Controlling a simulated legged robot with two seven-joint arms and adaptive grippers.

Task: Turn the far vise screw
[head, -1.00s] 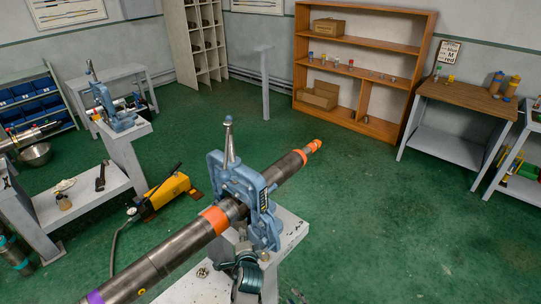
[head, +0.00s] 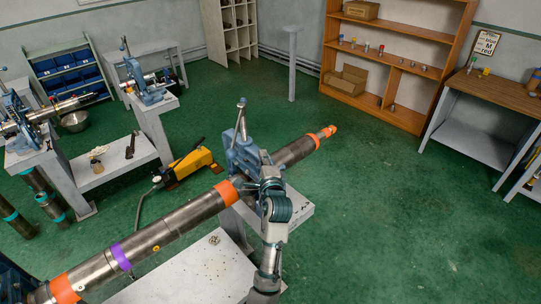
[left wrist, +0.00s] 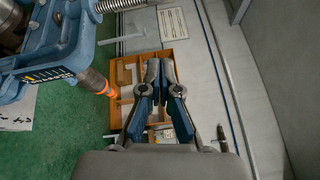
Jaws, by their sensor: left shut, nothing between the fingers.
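A blue pipe vise (head: 240,152) clamps a long grey pipe (head: 165,232) with orange and purple bands. Its upright metal screw (head: 241,118) stands above the body. In the left wrist view the blue vise body (left wrist: 45,50) fills the upper left, with the threaded screw (left wrist: 120,4) at the top edge. My left gripper (head: 264,160) is just right of the vise, below the screw's top, and partly covers the vise body. Its fingers (left wrist: 159,68) are together and empty, apart from the screw in the left wrist view. My right gripper is out of view.
The vise stands on a pale bench (head: 298,213). Two more blue vises, one on a stand (head: 148,88) and one at the left edge (head: 14,112), are farther back. A yellow pump (head: 190,166) lies on the green floor. The floor to the right is clear.

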